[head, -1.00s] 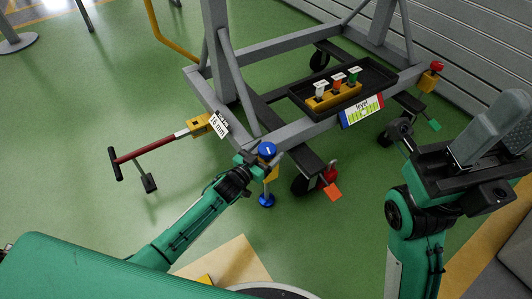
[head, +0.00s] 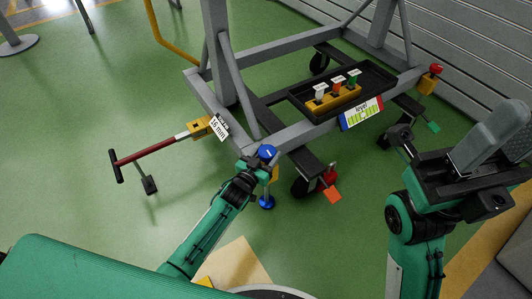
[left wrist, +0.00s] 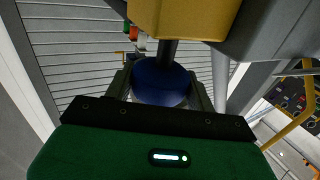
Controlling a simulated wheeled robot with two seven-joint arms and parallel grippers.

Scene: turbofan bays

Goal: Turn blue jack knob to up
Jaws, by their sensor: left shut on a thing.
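The blue jack knob (head: 267,152) sits on top of a jack at the near corner of the grey stand, with a white mark on its top. My left gripper (head: 259,161) is shut on it from the near side. In the left wrist view the blue knob (left wrist: 160,82) lies between the two fingers, under a yellow block. The jack's blue foot (head: 266,202) is at floor level below. My right gripper (head: 490,135) is at the right, away from the stand; its finger gap is unclear.
A black tray (head: 300,101) on the stand holds a yellow block with white, orange and green tagged pieces. A level card (head: 362,113) hangs below it.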

